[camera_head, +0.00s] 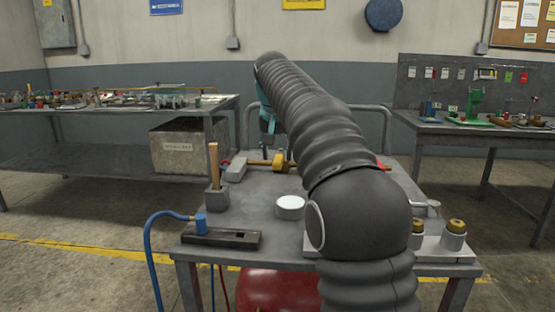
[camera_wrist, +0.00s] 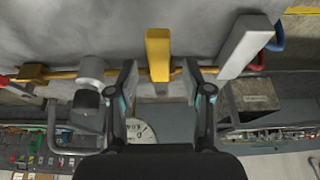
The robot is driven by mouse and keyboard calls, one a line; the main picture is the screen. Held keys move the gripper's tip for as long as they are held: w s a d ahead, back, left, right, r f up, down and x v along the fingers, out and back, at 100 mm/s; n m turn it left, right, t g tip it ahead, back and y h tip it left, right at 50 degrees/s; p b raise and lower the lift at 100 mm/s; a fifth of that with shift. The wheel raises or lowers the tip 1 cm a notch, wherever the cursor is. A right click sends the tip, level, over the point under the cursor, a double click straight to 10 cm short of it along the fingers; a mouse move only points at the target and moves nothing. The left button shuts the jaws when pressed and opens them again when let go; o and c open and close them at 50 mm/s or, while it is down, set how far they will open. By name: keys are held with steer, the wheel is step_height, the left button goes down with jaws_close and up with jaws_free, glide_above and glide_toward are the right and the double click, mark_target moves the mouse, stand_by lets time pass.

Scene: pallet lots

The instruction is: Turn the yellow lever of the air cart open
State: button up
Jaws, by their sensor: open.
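The yellow lever (camera_wrist: 158,52) sits on a thin brass pipe (camera_wrist: 68,76) and stands crosswise to it in the wrist view. In the head view the lever (camera_head: 280,161) shows as a small yellow piece on the cart top. My gripper (camera_wrist: 160,78) is open, with one finger on each side of the lever's pipe end and a gap on both sides. In the head view my arm hides part of the cart (camera_head: 258,197), and dark fingers (camera_head: 275,154) show just above the lever. A round gauge (camera_wrist: 142,131) is partly hidden behind my gripper.
A grey block (camera_head: 237,170) and a grey cylinder fitting (camera_wrist: 91,69) flank the lever. A wooden-handled tool (camera_head: 213,163) stands in a holder. A white-topped round tin (camera_head: 290,206) and brass-topped fittings (camera_head: 455,232) stand nearer. A blue hose (camera_head: 153,250) hangs left.

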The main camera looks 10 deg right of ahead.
steer(key=shift+x, duration=0.9)
jaws_close()
